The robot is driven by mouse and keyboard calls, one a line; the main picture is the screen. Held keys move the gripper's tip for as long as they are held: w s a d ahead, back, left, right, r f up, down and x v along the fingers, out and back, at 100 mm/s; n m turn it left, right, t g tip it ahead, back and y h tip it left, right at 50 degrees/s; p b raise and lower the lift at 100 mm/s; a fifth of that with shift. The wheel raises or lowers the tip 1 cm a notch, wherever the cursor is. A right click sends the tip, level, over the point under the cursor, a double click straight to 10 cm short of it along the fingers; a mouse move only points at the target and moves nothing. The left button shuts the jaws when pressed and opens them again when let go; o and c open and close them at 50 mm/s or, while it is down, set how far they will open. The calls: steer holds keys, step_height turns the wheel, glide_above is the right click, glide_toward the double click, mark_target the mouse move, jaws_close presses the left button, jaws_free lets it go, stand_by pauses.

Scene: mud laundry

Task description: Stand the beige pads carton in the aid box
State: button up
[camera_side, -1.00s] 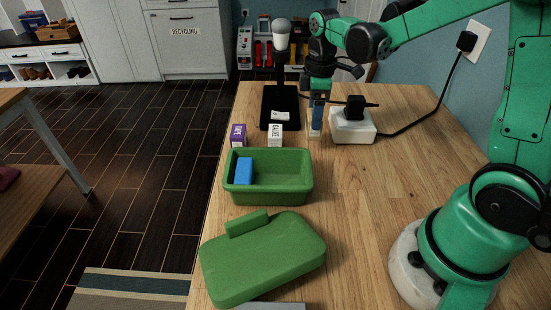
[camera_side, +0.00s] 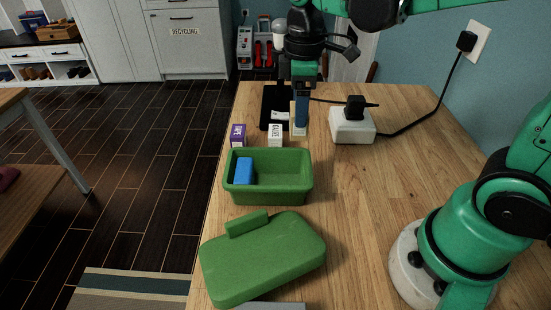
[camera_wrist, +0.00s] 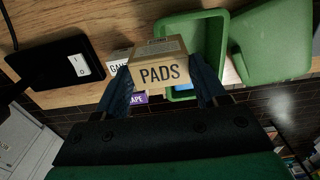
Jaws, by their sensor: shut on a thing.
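My gripper (camera_side: 300,117) is shut on the beige pads carton (camera_wrist: 159,64), whose PADS label faces the wrist camera between the two fingers. In the side view only a thin beige edge of the carton (camera_side: 292,122) shows beside the blue finger; the rest is hidden. The gripper is behind the aid box, at the side of the white gauze carton. The aid box (camera_side: 300,193) is a green open tub with a blue item (camera_side: 244,171) at its left end. The rest of its floor looks bare. The box also shows in the wrist view (camera_wrist: 212,38), beyond the carton.
A purple tape carton (camera_side: 238,135) and the white gauze carton (camera_side: 275,135) stand behind the box. The green lid (camera_side: 262,262) lies in front of it. A white power block (camera_side: 352,127) with a black cable sits at right. A black lamp base (camera_side: 272,104) is behind.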

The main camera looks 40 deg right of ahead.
mark_target(296, 133)
steer(key=shift+s+a+f, duration=0.65)
steer(key=shift+a, duration=0.25)
steer(key=shift+s+a+f, duration=0.6)
steer(key=shift+s+a, duration=0.05)
steer(key=shift+a, duration=0.25)
steer(key=shift+f, duration=0.1)
steer(key=shift+f, duration=1.1)
steer(key=shift+f, duration=0.25)
steer(key=shift+f, duration=1)
